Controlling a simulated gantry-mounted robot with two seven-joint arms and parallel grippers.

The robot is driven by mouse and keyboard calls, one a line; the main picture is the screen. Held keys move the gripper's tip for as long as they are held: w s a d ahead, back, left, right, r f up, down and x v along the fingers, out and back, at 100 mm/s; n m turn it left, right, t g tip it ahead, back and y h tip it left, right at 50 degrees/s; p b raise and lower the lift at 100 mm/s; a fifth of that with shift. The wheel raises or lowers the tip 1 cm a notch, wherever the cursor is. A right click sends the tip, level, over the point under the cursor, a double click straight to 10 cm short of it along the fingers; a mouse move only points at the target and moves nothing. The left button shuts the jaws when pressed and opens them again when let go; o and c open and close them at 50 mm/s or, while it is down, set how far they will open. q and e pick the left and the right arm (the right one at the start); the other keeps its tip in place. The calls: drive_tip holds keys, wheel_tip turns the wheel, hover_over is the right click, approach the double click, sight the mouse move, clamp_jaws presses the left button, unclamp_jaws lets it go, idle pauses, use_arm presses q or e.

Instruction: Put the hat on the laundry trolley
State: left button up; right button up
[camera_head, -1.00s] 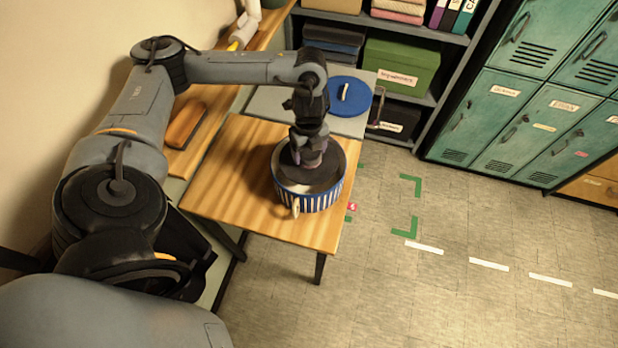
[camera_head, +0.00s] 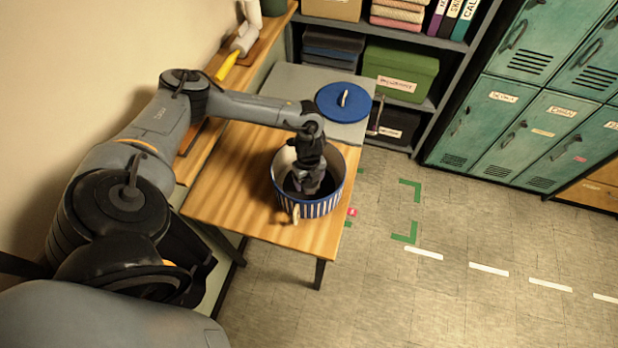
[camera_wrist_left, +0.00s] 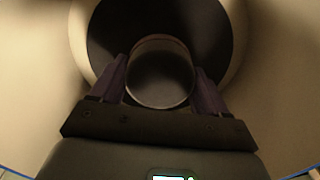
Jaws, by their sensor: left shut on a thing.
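The dark hat is inside the round blue-and-white striped box (camera_head: 320,207) on the wooden table. In the left wrist view, the round crown of the hat (camera_wrist_left: 160,88) is between the two fingers, with its dark brim beyond and the box's cream inner wall around it. My left gripper (camera_head: 307,184) reaches down into the box from above and is shut on the hat. The hat is mostly hidden by the gripper and box wall in the head view. My right gripper is out of view. I cannot make out a laundry trolley for certain.
A blue lid (camera_head: 343,101) lies on a grey surface (camera_head: 290,92) behind the wooden table (camera_head: 235,185). A shelf with a green box (camera_head: 400,70) and teal lockers (camera_head: 510,120) stand behind. The floor right of the table, with green corner marks (camera_head: 405,233), is clear.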

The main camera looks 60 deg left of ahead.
use_arm(q)
drive_tip(key=shift+f, duration=0.15)
drive_tip(key=shift+f, duration=0.15)
drive_tip(key=o, duration=1.1)
drive_tip(key=shift+o, duration=0.2)
drive_tip(key=shift+f+b, duration=0.1)
drive_tip(key=shift+b, duration=0.55)
wheel_tip(320, 180, up, 10)
drive_tip(key=shift+w+a+f+b, duration=0.1)
drive_tip(key=shift+f+b, duration=0.05)
drive_tip(key=shift+b, duration=0.55)
drive_tip(key=shift+r, duration=0.7)
